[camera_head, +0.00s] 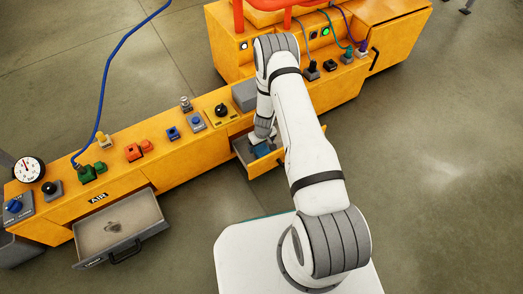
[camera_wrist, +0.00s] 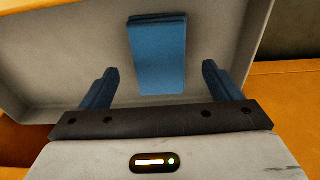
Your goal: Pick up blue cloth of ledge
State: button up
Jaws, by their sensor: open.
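The blue cloth (camera_wrist: 157,56) is a folded, flat rectangle. In the wrist view it lies in a grey-lined open drawer, up against or near its far wall. My gripper (camera_wrist: 160,85) is open, with one blue finger on each side of the cloth's near end and a gap on both sides. I cannot tell how high the fingers are above the cloth. In the head view my arm reaches down into the open drawer (camera_head: 284,163) at the front of the orange bench, and a bit of blue shows beneath the wrist. The fingertips are hidden there.
The drawer walls (camera_wrist: 253,40) stand close around my gripper. A second open drawer (camera_head: 122,240) on the left holds a small greyish object. The orange bench (camera_head: 165,165) carries knobs, valves and a gauge (camera_head: 28,170). Open floor (camera_head: 440,180) lies to the right.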

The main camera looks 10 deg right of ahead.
notch_tip(320, 180, down, 2)
jog(key=shift+w+f, duration=0.15)
jog(key=shift+f, duration=0.05)
jog(key=c, duration=1.2)
jog(key=shift+r, duration=0.2)
notch_tip(320, 180, up, 28)
jog(key=p, duration=0.9)
jog(key=shift+f+p, duration=0.1)
jog(key=shift+p, duration=0.2)
